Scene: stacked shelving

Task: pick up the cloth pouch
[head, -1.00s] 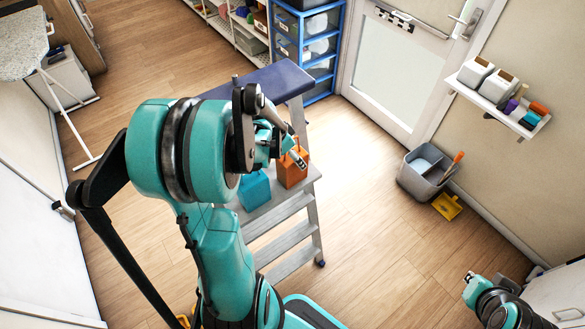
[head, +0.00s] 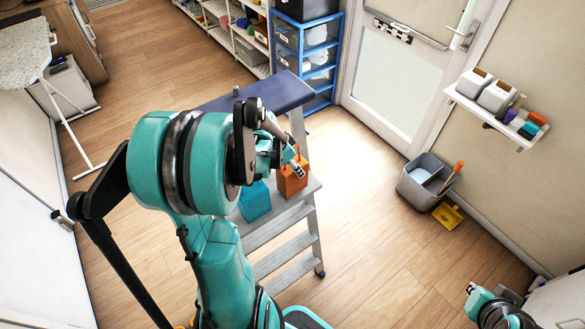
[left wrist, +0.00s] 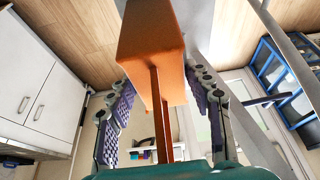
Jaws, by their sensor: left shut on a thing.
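The orange pouch (head: 291,183), boxy with two thin straps, is on the upper grey step of the stepladder. In the left wrist view the orange pouch (left wrist: 152,38) fills the top middle, its straps hanging down the picture between my fingers. My left gripper (left wrist: 163,88) has its purple-padded fingers on either side of the pouch and is shut on it. In the head view my left arm hides most of that gripper. My right gripper (head: 472,291) is at the lower right, far from the pouch; its finger opening is unclear.
A blue boxy item (head: 255,203) stands just left of the pouch. The stepladder (head: 286,246) has a dark blue top (head: 285,88). A blue-framed drawer rack (head: 308,60) stands behind. A grey bucket (head: 420,190) and yellow dustpan (head: 447,216) are at the right; floor between is clear.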

